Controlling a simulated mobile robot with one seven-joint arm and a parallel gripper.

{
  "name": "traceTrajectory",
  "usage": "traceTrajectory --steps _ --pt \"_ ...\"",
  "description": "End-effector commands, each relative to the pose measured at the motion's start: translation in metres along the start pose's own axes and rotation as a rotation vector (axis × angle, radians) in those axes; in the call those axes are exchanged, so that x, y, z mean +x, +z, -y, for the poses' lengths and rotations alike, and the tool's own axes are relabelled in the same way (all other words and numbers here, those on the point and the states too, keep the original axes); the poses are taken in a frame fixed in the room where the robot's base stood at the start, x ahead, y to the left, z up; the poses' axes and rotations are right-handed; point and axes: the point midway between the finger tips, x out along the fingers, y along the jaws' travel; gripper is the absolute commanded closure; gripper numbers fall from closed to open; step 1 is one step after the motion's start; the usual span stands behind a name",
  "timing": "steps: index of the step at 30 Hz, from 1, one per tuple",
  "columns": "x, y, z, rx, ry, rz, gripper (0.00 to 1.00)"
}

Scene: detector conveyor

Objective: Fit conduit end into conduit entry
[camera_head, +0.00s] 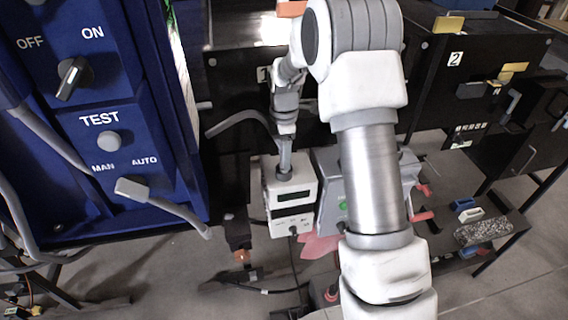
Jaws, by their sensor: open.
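My arm reaches up through the middle of the head view and bends down on the left. My gripper (285,130) points down above a white box (291,222) with a dark display. It is open, but its fingers are small and hard to make out. A grey curved conduit (238,121) runs from the left toward my gripper, and its right end lies beside or behind it. I cannot tell whether they touch. A grey upright stub (285,160) stands on top of the white box, below my gripper. It may be the conduit entry; its opening is not visible.
A blue control panel (110,95) with knobs fills the left side. Another grey conduit (165,205) crosses its lower part. Black machinery (440,90) marked 2 stands at the right. Right of the white box is a grey housing (328,180) with red handles, partly behind my arm.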

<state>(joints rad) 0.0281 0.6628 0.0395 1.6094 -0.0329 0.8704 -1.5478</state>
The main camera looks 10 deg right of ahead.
Motion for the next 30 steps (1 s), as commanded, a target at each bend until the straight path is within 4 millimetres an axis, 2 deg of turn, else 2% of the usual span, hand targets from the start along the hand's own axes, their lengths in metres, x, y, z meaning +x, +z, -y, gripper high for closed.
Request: traceTrajectory --steps 4,12,14,23,24,30 --pt "0.017 -0.001 0.001 0.000 -0.003 -0.001 0.34" --pt "0.020 -0.001 0.000 0.001 0.000 -0.001 0.34" --pt "0.020 -0.001 0.000 0.001 0.000 -0.001 0.43" --pt "0.020 -0.001 0.000 0.001 0.000 -0.001 0.97" --pt "0.020 -0.001 0.000 0.001 0.000 -0.001 1.00" --pt "0.019 -0.001 0.000 0.001 0.001 -0.001 1.00"
